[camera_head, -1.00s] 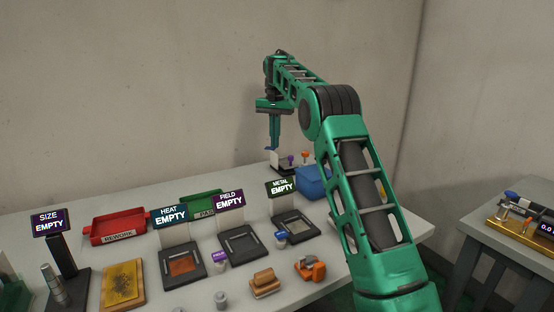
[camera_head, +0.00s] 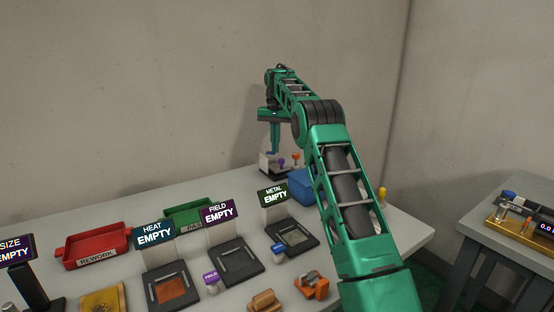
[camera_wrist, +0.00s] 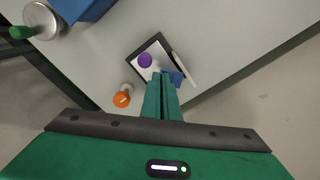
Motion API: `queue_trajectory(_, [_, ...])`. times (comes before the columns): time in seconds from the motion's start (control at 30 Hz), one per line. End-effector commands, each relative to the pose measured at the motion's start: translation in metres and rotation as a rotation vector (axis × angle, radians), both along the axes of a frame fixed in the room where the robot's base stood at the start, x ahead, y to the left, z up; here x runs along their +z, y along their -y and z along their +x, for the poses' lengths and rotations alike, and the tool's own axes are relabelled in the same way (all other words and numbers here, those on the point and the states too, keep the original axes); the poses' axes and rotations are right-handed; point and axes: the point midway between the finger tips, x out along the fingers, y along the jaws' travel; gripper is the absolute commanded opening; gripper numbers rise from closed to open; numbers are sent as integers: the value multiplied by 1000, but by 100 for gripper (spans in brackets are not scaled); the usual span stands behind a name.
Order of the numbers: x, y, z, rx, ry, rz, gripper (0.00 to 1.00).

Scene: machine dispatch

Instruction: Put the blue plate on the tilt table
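My gripper (camera_head: 275,150) is at the back of the bench, pointing down over a small dark-framed device (camera_head: 268,170) with purple and orange knobs, which looks like the tilt table. In the wrist view, the fingers of my gripper (camera_wrist: 163,80) are close together. A small blue piece, apparently the blue plate (camera_wrist: 174,77), shows at their tips, mostly hidden by them. The device (camera_wrist: 160,46) lies just beyond, with a purple knob on it and an orange knob (camera_wrist: 122,99) beside it. I cannot tell whether the plate touches the device.
A blue bin (camera_head: 308,188) stands close to the right of the device. Red (camera_head: 95,245) and green (camera_head: 190,214) trays and stations with signs reading EMPTY fill the bench to the left. A wall rises behind. A second table (camera_head: 500,232) stands at right.

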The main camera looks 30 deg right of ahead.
Motion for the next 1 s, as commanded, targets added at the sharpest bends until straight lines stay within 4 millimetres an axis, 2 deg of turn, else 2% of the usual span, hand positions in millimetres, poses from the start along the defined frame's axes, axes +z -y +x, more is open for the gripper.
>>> queue_trajectory(0.1, [-9, 16, 3, -3, 1, 1, 0])
queue_trajectory(0.2, [-12, 22, 3, -2, 1, 0, 0])
queue_trajectory(0.33, [-20, 23, 3, 0, 0, 0, 0])
queue_trajectory(0.6, [-51, 22, 2, -1, 1, 1, 0])
queue_trajectory(0.83, [-55, 22, 2, 0, -1, 1, 0])
queue_trajectory(0.9, [-55, 22, 2, 0, -1, 1, 16])
queue_trajectory(0.93, [-55, 22, 2, 0, -1, 1, 20])
queue_trajectory(1.0, [-54, 22, 2, 0, -1, 1, 20])
